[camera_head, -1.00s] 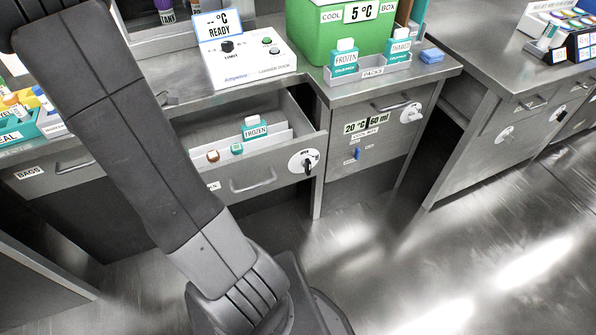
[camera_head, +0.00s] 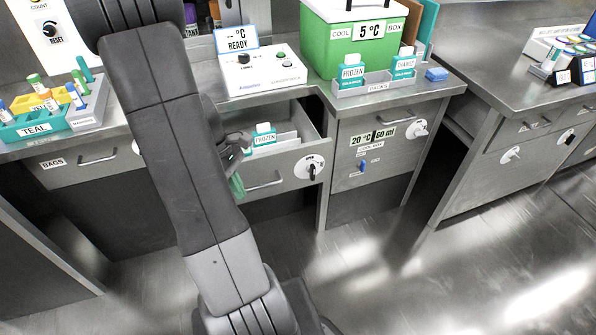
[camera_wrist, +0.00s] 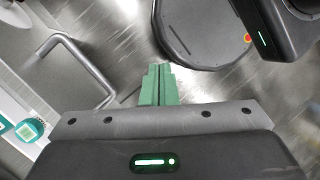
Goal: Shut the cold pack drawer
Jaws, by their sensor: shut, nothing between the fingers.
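The cold pack drawer (camera_head: 298,178) stands open in the bench, with a frozen pack (camera_head: 263,135) inside. It has a bar handle (camera_head: 264,181) and a round dial with a black knob on its front. My gripper (camera_head: 236,185) is at the left part of the drawer front, partly hidden behind my arm in the head view. In the wrist view the green fingers (camera_wrist: 158,84) are together and empty. The drawer's handle (camera_wrist: 70,62) shows left of them, apart from the fingertips. Whether the fingers touch the drawer front cannot be told.
A control box (camera_head: 263,72) and a green cool box (camera_head: 352,45) stand on the bench above. A pack rack (camera_head: 378,84) sits before the cool box. The bags drawer (camera_head: 82,163) at left is shut. The floor in front is clear.

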